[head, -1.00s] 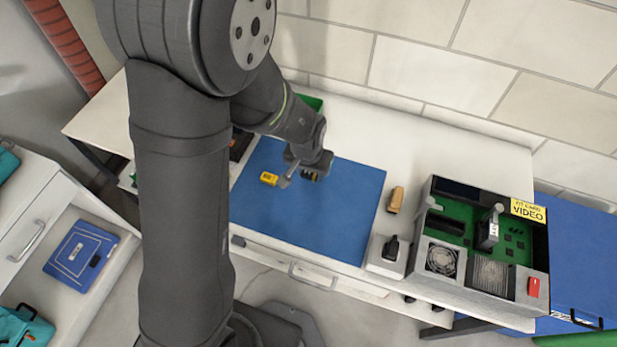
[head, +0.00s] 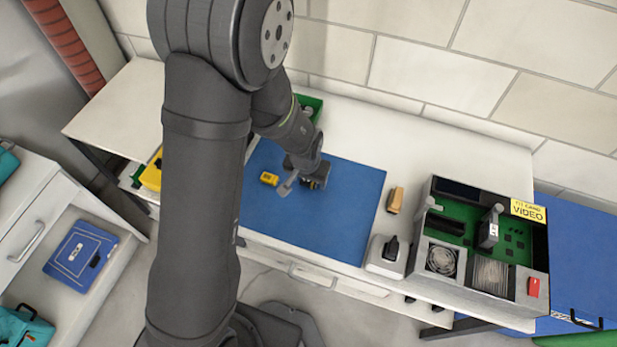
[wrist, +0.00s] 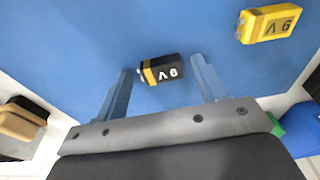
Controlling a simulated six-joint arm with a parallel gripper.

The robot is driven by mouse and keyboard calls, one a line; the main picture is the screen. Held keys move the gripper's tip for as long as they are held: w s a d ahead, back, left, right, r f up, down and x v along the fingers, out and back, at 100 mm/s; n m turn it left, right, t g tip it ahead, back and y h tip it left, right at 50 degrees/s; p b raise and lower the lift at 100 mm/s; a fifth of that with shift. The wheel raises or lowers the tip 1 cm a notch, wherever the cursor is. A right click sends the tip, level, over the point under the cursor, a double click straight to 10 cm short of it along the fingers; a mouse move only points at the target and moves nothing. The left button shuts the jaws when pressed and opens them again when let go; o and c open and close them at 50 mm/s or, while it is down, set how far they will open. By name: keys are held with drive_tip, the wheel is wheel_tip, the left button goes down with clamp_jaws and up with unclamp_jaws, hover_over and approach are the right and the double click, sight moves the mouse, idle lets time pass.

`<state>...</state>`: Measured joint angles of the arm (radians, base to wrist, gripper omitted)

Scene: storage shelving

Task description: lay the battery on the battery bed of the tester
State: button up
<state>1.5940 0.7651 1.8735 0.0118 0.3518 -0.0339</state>
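A black 9V battery with a gold band (wrist: 162,70) lies on its side on the blue mat, between my finger tips in the wrist view. A gap shows on each side of it. My gripper (wrist: 161,66) is open over it. In the head view my gripper (head: 299,184) is low over the mat and mostly hides the black battery (head: 313,184). A yellow 9V block (head: 269,178) lies on the mat to the left; it also shows in the wrist view (wrist: 268,24). I cannot pick out the tester or its bed for certain; a yellow object (head: 152,172) is partly behind my arm.
The blue mat (head: 345,215) is mostly clear. To its right are a brown item (head: 396,199), a grey block with a black top (head: 388,255) and an open case with a green board (head: 515,235). A green bin (head: 311,103) stands behind my arm.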

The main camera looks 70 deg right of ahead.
drive_tip(key=shift+r, duration=0.15)
wheel_tip(320, 180, up, 11)
drive_tip(key=a, duration=0.1)
drive_tip(key=shift+a, duration=0.3)
drive_tip(key=shift+a+r, duration=0.1)
drive_tip(key=shift+r, duration=0.35)
drive_tip(key=c, duration=0.4)
wheel_tip(320, 180, up, 5)
drive_tip(key=n+y, duration=0.2)
drive_tip(key=n, duration=1.6)
hover_over(308, 188)
drive_tip(key=d, duration=0.1)
drive_tip(key=f, duration=1.1)
drive_tip(key=shift+s+d+f, duration=0.15)
drive_tip(key=shift+d+f, duration=0.05)
drive_tip(key=shift+f, duration=0.2)
drive_tip(key=shift+w+f, duration=0.2)
drive_tip(key=shift+f, duration=2.55)
